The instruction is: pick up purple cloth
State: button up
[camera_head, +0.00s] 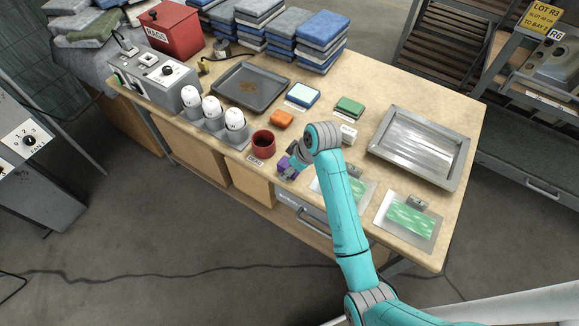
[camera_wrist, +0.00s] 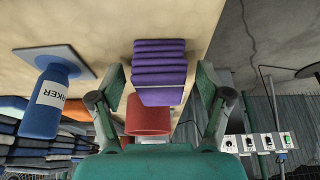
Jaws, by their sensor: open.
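The purple cloth is a folded, ridged block (camera_wrist: 160,68) on the tan worktop in the wrist view. In the head view it shows only as a small purple patch (camera_head: 283,162) near the table's front edge, partly hidden by my gripper (camera_head: 292,165). In the wrist view my gripper (camera_wrist: 160,80) is open, with one finger on each side of the cloth. There is a visible gap at both sides, so the fingers do not appear to touch it.
A red cup (camera_head: 263,143) stands close to the cloth; it also shows in the wrist view (camera_wrist: 148,120). A blue bottle (camera_wrist: 45,105) stands left of the left finger. An orange block (camera_head: 282,119), a dark tray (camera_head: 251,86) and a metal tray (camera_head: 419,147) lie on the table.

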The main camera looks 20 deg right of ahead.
jog(key=c, duration=1.1)
jog(key=shift+c, duration=0.2)
notch_tip(320, 180, up, 10)
jog(key=shift+o, duration=1.4)
jog(key=shift+c, duration=1.3)
